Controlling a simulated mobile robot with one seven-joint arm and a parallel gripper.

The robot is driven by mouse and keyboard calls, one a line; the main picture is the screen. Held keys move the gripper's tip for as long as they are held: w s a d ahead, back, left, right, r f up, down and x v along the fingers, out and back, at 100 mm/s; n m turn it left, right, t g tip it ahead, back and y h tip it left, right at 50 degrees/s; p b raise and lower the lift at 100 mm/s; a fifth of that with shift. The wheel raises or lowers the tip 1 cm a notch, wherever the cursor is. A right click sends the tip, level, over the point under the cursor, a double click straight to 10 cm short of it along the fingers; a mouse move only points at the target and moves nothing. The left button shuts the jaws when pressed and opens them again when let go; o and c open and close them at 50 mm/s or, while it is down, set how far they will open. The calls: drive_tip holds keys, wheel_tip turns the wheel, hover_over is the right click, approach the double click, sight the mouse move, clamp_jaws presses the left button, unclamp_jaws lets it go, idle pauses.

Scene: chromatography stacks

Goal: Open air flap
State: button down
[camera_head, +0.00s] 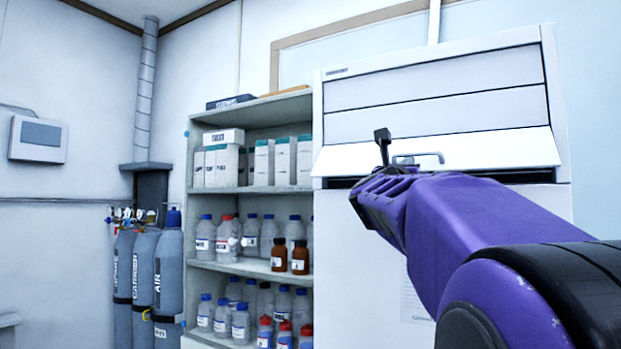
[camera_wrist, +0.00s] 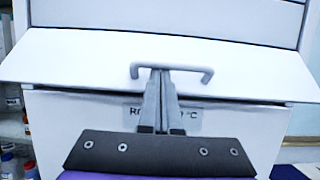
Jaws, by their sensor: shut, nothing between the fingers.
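The air flap (camera_head: 470,150) is a white panel on the front of the tall white cabinet. It is tilted outward at its lower edge, with a dark gap under it. It also spans the wrist view (camera_wrist: 75,62). Its grey bar handle (camera_head: 430,155) shows in the wrist view as a bracket with bent ends (camera_wrist: 190,69). My gripper (camera_head: 382,135) is shut and empty. In the wrist view its fingertips (camera_wrist: 160,72) overlap the middle of the handle from below; I cannot tell whether they touch it.
A shelf unit (camera_head: 252,197) with bottles and boxes stands close left of the cabinet (camera_head: 355,260). A partly hidden temperature label (camera_wrist: 190,116) is on the cabinet front below the flap.

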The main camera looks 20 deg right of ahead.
drive_tip(key=shift+s+a+r, duration=0.15)
drive_tip(key=shift+a+r, duration=0.05)
drive_tip(key=shift+r, duration=0.2)
drive_tip(key=shift+s+a+r, duration=0.15)
drive_tip(key=shift+a+r, duration=0.05)
drive_tip(key=shift+r, duration=0.3)
